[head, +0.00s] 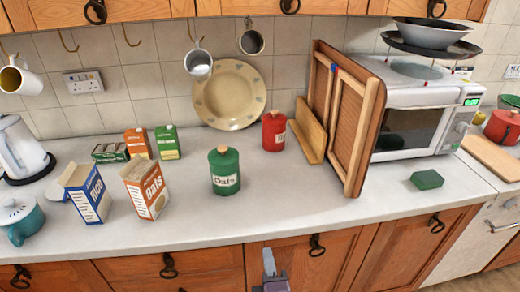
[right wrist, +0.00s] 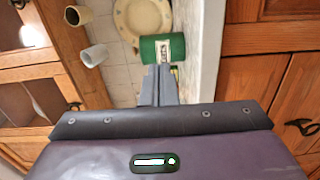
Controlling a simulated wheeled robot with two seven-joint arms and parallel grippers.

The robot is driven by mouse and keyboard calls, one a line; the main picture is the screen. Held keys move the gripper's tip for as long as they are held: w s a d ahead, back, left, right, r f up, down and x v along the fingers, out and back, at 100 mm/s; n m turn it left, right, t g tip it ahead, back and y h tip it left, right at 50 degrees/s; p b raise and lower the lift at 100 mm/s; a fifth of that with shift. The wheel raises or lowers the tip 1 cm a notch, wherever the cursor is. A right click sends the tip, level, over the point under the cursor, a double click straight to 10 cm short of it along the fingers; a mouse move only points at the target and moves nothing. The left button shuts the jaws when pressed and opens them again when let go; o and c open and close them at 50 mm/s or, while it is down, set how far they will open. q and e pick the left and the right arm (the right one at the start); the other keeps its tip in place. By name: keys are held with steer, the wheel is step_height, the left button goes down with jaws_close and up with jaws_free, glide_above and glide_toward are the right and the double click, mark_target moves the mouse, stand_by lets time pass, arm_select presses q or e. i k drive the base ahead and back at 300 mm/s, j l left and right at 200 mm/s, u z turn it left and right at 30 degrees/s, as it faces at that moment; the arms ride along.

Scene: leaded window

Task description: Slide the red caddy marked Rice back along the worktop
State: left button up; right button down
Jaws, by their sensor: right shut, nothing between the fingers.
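The red caddy (head: 274,131), its label partly seen, stands upright on the worktop (head: 330,218) near the back wall, just left of the leaning wooden boards. The green Oats caddy (head: 225,172) stands nearer the front, to the left of the red one. My right gripper (head: 268,254) is shut and empty, low in front of the worktop's front edge, apart from both caddies. In the right wrist view its closed fingers (right wrist: 162,72) overlap the lower edge of the green caddy (right wrist: 170,47). I cannot make out the red caddy there. My left gripper is not in view.
A wooden folding frame (head: 349,130) and a board (head: 310,130) stand right of the red caddy, beside the microwave (head: 412,115). A plate (head: 229,95) leans on the wall behind. Cartons (head: 146,188) stand left. A green block (head: 427,179) lies right. The front centre worktop is clear.

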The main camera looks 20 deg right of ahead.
mark_target(274, 138)
steer(key=i+l, duration=0.2)
steer(key=i, duration=0.3)
steer(key=i+l, duration=0.25)
steer(key=i, duration=0.2)
